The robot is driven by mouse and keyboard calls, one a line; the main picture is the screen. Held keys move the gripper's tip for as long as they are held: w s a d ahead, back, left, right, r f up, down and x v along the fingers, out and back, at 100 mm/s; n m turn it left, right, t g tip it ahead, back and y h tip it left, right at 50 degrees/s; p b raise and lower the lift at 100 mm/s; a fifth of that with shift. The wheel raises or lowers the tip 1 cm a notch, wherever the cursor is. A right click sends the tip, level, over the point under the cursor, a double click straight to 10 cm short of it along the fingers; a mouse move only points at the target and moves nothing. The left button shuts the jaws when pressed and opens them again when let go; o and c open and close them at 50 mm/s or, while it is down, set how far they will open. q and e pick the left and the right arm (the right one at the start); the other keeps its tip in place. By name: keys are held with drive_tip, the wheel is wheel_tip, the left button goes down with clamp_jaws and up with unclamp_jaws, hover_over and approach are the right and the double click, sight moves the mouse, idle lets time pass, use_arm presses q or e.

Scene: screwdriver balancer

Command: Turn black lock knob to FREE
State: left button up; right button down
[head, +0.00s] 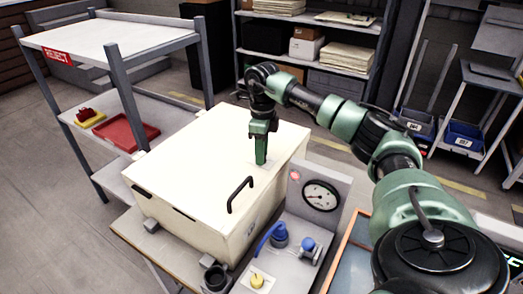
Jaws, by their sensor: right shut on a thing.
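My right gripper (261,152) comes down from above onto the top of a cream box (190,150). Its green fingers point straight down and are shut at a small pale plate on the box top. The black lock knob itself is not clearly visible; the fingers hide what they hold, which appears to be this knob. No FREE marking can be read from here. My left gripper is not in view.
A shelf cart with a REJECT label (57,56) is at the left, holding a red tray (127,132).

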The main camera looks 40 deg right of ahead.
drive_tip(key=m+p, duration=0.1)
drive_tip(key=m, duration=0.4)
drive_tip(key=shift+m, duration=0.3)
drive_tip(key=shift+s+a+m+t, duration=0.1)
drive_tip(key=shift+m+t, duration=0.2)
drive_tip(key=shift+m, duration=1.9)
drive_tip(key=c, duration=1.1)
unclamp_jaws()
drive_tip(key=shift+o, duration=0.2)
